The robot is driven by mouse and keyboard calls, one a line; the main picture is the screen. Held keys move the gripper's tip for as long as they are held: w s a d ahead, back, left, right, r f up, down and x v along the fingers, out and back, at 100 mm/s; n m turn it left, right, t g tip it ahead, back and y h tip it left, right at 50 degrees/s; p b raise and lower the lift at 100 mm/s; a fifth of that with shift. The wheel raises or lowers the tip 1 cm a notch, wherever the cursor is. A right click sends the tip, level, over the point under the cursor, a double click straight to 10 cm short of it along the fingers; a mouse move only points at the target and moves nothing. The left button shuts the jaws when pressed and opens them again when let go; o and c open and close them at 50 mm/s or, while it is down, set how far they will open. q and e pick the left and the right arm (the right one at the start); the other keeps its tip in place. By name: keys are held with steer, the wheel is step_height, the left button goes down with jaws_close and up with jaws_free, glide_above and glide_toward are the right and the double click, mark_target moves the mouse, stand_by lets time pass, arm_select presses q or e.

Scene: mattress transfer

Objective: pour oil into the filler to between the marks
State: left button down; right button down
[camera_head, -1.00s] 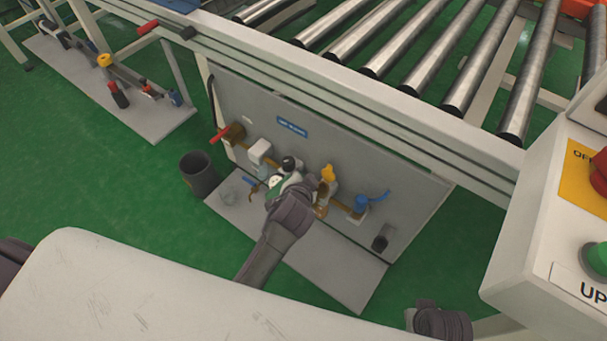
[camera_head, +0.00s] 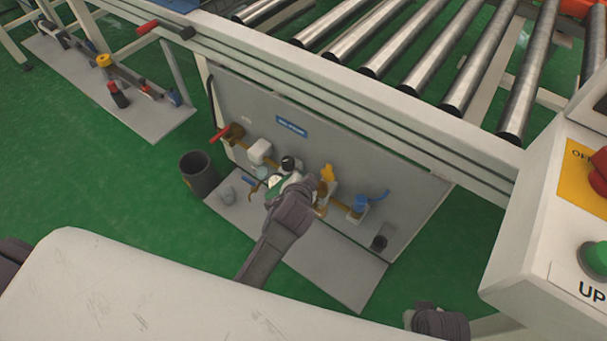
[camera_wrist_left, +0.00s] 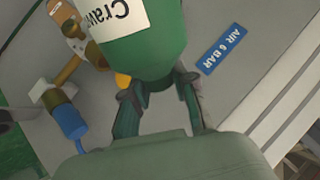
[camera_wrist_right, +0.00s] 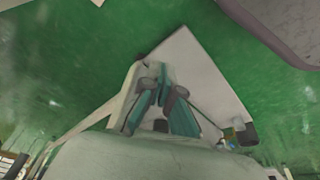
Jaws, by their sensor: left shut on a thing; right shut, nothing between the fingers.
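My left gripper (camera_wrist_left: 160,95) is shut on a green bottle (camera_wrist_left: 145,45) with a white label, whose printed letters read upside down in the left wrist view. In the head view the bottle (camera_head: 277,186) is at the middle of the grey air panel (camera_head: 400,195), mostly hidden by my left gripper (camera_head: 284,193). A unit with a black knob (camera_head: 289,163) is just behind it. I cannot tell the filler, its marks, the oil level or whether the bottle's mouth touches anything. My right gripper (camera_wrist_right: 164,100) is shut and empty, above the floor and away from the panel.
Along the panel are a red-handled valve (camera_head: 220,133), a white unit (camera_head: 260,151), a yellow-topped unit (camera_head: 327,173) and a blue valve (camera_head: 362,203). A dark bin (camera_head: 199,174) stands left. Rollers (camera_head: 400,40) run above; a control box (camera_head: 545,215) is at right.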

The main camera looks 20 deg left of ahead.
arm_select(q)
steer(key=shift+r, duration=0.1)
stand_by(0.5)
steer(key=shift+w+d+r+p, duration=0.15)
steer(key=shift+p, duration=0.5)
arm_select(e)
steer(key=f, duration=0.1)
steer(key=s+f, duration=0.1)
steer(key=f, duration=0.3)
steer(key=shift+s+d+f, duration=0.1)
steer(key=shift+s+f, duration=0.1)
steer(key=shift+s, duration=0.2)
steer(key=shift+w+r, duration=0.1)
stand_by(0.7)
